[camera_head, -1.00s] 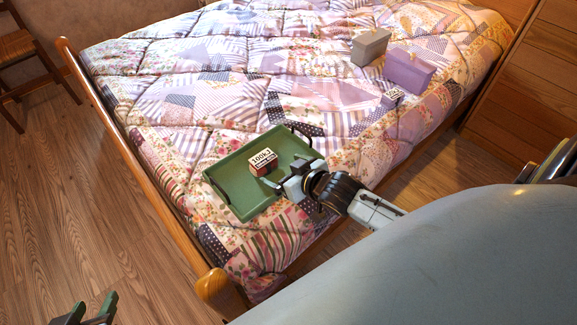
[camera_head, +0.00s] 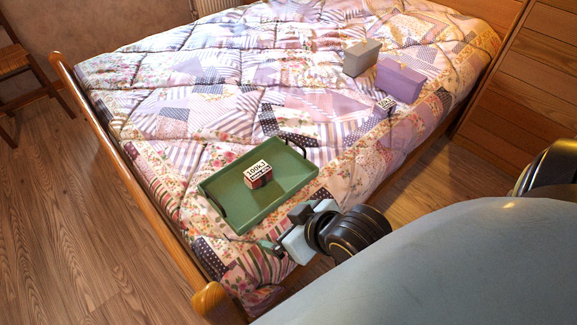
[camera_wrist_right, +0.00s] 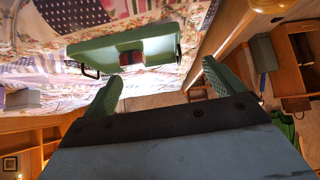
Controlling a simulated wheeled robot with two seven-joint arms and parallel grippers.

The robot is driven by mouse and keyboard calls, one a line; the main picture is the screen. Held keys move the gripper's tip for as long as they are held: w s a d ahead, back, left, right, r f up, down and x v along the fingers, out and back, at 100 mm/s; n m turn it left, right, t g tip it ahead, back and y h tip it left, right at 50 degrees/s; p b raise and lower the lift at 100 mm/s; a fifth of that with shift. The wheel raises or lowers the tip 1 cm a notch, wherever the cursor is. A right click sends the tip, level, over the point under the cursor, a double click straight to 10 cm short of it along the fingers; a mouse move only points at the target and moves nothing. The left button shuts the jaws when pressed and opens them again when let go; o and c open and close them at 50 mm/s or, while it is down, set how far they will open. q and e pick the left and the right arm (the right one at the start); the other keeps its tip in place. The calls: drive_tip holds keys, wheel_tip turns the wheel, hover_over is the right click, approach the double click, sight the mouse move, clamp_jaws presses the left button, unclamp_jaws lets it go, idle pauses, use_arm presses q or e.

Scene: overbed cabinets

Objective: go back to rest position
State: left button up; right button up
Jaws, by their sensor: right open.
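My right gripper (camera_head: 277,250) is at the near edge of the bed in the head view, just below the green tray. In the right wrist view its two green fingers (camera_wrist_right: 160,88) stand wide apart with nothing between them. The green tray (camera_head: 236,209) lies on the quilt, and a small red and white box (camera_head: 258,175) labelled "100KJ" sits in it. The tray also shows in the right wrist view (camera_wrist_right: 95,54), beyond the fingers, with the box (camera_wrist_right: 131,58) in it. The gripper is apart from the box. My left gripper is not in view.
The bed (camera_head: 180,120) has a patchwork quilt and a wooden frame. A grey box (camera_head: 361,58) and a purple box (camera_head: 401,81) stand at the right of the quilt. A wooden cabinet (camera_head: 500,90) is at the right, a chair (camera_head: 22,65) at the left. The left floor is clear.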

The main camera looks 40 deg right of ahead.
idle(0.4)
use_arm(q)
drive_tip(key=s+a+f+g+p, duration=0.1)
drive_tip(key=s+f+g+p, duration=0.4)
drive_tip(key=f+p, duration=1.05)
use_arm(e)
drive_tip(key=s+d+f+g+p, duration=0.2)
drive_tip(key=s+f+g+p, duration=0.3)
drive_tip(key=f, duration=0.7)
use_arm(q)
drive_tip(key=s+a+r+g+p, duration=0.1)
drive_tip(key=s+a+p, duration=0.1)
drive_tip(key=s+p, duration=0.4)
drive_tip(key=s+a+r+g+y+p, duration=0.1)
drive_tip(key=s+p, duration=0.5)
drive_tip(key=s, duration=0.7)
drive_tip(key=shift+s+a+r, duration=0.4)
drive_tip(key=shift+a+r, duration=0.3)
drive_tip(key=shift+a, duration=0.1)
use_arm(e)
drive_tip(key=s+d+g, duration=0.1)
drive_tip(key=s+d, duration=0.1)
drive_tip(key=s, duration=0.8)
drive_tip(key=s+d+g+h, duration=0.1)
drive_tip(key=s, duration=0.8)
drive_tip(key=shift+s+d+h, duration=0.3)
drive_tip(key=shift+s+d, duration=0.05)
